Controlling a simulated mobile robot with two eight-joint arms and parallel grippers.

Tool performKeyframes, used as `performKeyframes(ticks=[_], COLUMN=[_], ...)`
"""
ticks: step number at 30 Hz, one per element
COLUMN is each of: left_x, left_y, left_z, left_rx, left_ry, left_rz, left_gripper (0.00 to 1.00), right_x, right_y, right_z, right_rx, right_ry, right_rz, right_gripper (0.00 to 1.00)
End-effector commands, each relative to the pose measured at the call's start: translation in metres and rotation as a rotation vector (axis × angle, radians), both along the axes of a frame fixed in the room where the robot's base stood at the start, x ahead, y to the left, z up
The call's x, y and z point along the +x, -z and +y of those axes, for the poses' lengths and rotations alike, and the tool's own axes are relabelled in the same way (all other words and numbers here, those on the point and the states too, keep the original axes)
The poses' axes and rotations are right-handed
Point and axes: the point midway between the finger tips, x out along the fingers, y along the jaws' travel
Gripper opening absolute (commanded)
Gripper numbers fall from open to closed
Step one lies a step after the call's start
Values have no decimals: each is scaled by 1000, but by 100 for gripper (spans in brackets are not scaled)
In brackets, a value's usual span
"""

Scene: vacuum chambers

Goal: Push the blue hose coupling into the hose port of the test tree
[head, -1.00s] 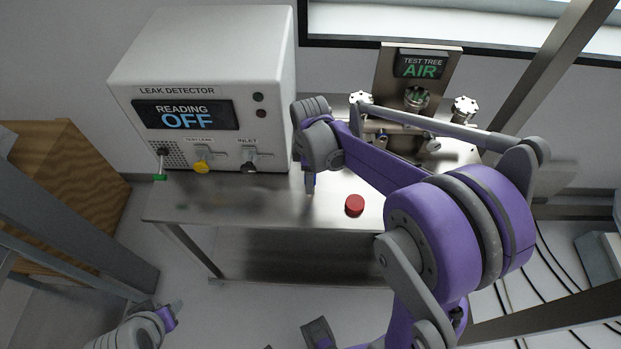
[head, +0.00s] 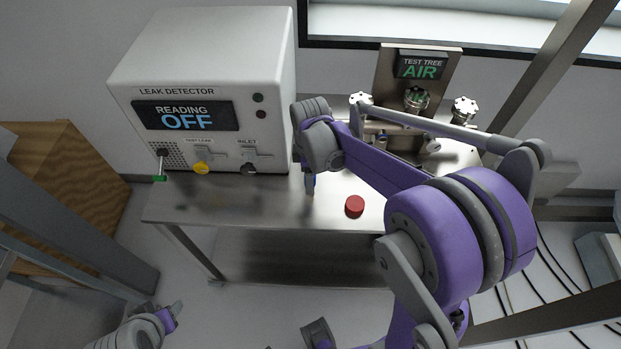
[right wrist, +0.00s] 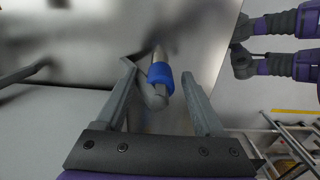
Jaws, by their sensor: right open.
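The blue hose coupling (right wrist: 160,75) shows in the right wrist view, on the end of a pale metal hose end. It lies between the spread fingers of my right gripper (right wrist: 159,71), which is open and not closed on it. In the head view my right gripper (head: 309,184) points down over the front of the steel bench, and the coupling is hard to make out there. The test tree (head: 416,100) stands at the back right of the bench, its display reading AIR. My right arm hides its lower part, and I cannot make out the hose port. My left gripper (head: 172,318) is low at the left, away from the bench.
The leak detector (head: 200,95), reading OFF, stands at the left of the steel bench (head: 240,205). A red cap (head: 354,206) lies on the bench just right of my right gripper. The bench's front left is clear. A wooden cabinet (head: 75,190) stands at the left.

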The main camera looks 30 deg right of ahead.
Motion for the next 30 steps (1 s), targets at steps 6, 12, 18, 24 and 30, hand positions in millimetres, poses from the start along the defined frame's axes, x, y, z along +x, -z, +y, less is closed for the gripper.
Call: performKeyframes(ticks=[6,12,18,24,30], left_x=[0,0,0,0,0], left_y=[0,0,0,0,0], left_z=[0,0,0,0,0], left_rx=[0,0,0,0,0], left_ry=[0,0,0,0,0], left_rz=[0,0,0,0,0], left_gripper=[50,50,50,50,50], right_x=[0,0,0,0,0], right_y=[0,0,0,0,0], right_z=[0,0,0,0,0], right_rx=[0,0,0,0,0], right_ry=[0,0,0,0,0], right_rz=[0,0,0,0,0], right_gripper=[43,7,0,0,0])
